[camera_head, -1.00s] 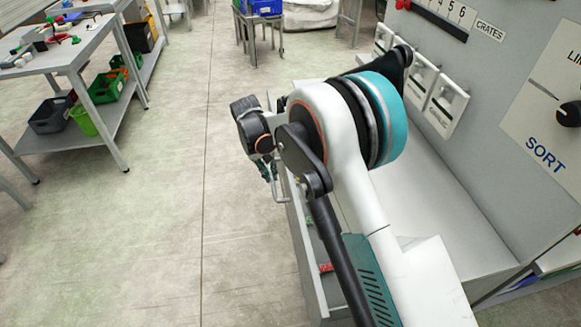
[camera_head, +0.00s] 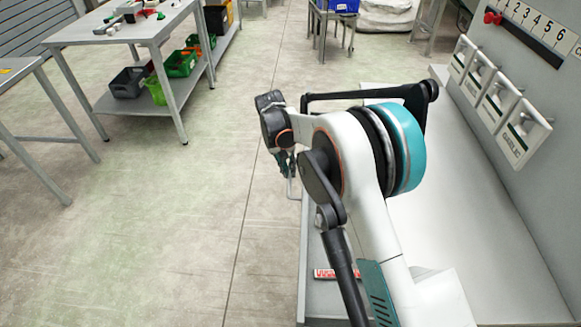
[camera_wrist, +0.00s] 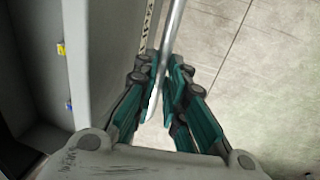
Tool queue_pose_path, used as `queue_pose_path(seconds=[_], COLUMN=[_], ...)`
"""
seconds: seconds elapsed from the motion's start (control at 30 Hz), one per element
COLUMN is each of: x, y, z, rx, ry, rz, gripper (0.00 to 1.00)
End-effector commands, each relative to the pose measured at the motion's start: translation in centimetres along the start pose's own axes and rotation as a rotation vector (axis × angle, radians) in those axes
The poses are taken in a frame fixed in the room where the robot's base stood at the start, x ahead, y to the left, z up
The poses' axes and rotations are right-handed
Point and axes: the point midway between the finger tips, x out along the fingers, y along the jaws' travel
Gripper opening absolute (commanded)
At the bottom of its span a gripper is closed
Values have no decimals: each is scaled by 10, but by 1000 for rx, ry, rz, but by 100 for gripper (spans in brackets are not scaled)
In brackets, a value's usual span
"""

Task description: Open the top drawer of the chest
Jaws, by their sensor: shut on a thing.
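The chest (camera_head: 455,240) is a grey unit with a pale top at the right of the head view. Its drawer (camera_head: 312,295) stands out to the left, with a red-and-white item inside near the front of the picture. In the wrist view, the grey drawer front (camera_wrist: 92,60) runs up the left side. The metal bar handle (camera_wrist: 174,32) passes between the teal fingers of my gripper (camera_wrist: 162,68), which is shut on it. In the head view my gripper (camera_head: 285,165) is small beside the drawer front, and my arm hides much of the drawer.
A panel with several white switch plates (camera_head: 521,132) rises behind the chest top. A grey table (camera_head: 110,33) with small parts above and green bins (camera_head: 181,62) below stands at the left. A blue crate (camera_head: 343,5) is at the back. The floor left of the chest is clear.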

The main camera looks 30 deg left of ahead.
Motion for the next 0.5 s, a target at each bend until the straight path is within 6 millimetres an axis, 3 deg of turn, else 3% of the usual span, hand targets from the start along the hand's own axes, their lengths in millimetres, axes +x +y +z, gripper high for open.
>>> queue_pose_path(seconds=[0.07,0.1,0.2,0.5], x=[0,0,0,0], y=[0,0,0,0], z=[0,0,0,0], rx=[0,0,0,0], ry=[1,1,1,1], rz=[0,0,0,0], gripper=[0,14,31,31])
